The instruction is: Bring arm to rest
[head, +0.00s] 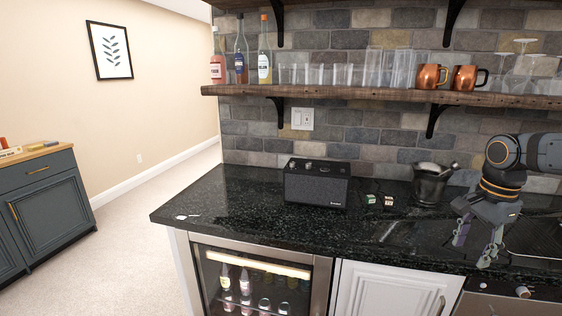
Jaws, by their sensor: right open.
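My right gripper (476,243) hangs over the right part of the black stone counter (250,222), fingers pointing down and apart, with nothing between them. My right arm comes in from the right edge, bent down at the wrist. A dark mortar with a pestle (430,184) stands on the counter just left of the arm. My left gripper does not show.
A black speaker (315,188) stands on the counter, with small boxes (379,201) to its right. A wooden shelf (350,94) holds bottles, glasses and copper mugs (430,76). A bottle fridge (255,282) sits below. The counter's left end is mostly clear.

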